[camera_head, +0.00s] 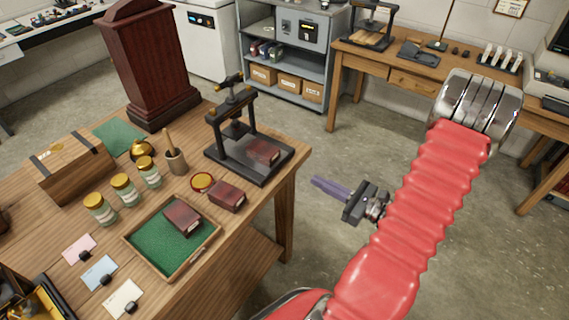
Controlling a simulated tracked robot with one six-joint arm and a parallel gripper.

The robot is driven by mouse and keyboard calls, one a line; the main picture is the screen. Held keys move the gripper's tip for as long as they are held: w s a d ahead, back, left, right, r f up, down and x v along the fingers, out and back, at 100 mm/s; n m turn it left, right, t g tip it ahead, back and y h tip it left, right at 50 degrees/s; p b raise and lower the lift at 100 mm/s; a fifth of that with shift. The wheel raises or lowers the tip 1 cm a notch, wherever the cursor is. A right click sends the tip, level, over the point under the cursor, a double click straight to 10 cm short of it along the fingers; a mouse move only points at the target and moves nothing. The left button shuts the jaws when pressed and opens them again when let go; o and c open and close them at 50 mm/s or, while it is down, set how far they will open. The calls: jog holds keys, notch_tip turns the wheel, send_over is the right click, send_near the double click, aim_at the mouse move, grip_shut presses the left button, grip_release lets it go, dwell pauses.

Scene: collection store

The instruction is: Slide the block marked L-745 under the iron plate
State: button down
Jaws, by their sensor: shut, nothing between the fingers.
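A black iron screw press (240,118) stands at the table's right corner; its flat base (226,159) is visible, and a dark red block (265,151) sits on the front right of it. I cannot make out a separate upper plate clearly. A second dark red block (228,196) lies on the wood in front of the press. A third block (184,216) lies in the green-lined tray (172,262). No block's marking is readable at this size. My gripper (325,186) is shut and empty, past the table's right edge, apart from all the blocks.
A round red-and-gold tin (202,182) sits beside the loose block. A brush pot (176,160), several jars (124,188), a wooden box (75,168) and a tall dark red cabinet (150,65) crowd the table. Floor right of the table is open.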

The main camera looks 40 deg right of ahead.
aim_at(275, 159)
jog(key=shift+x, duration=6.75)
jog(key=shift+d, duration=0.1)
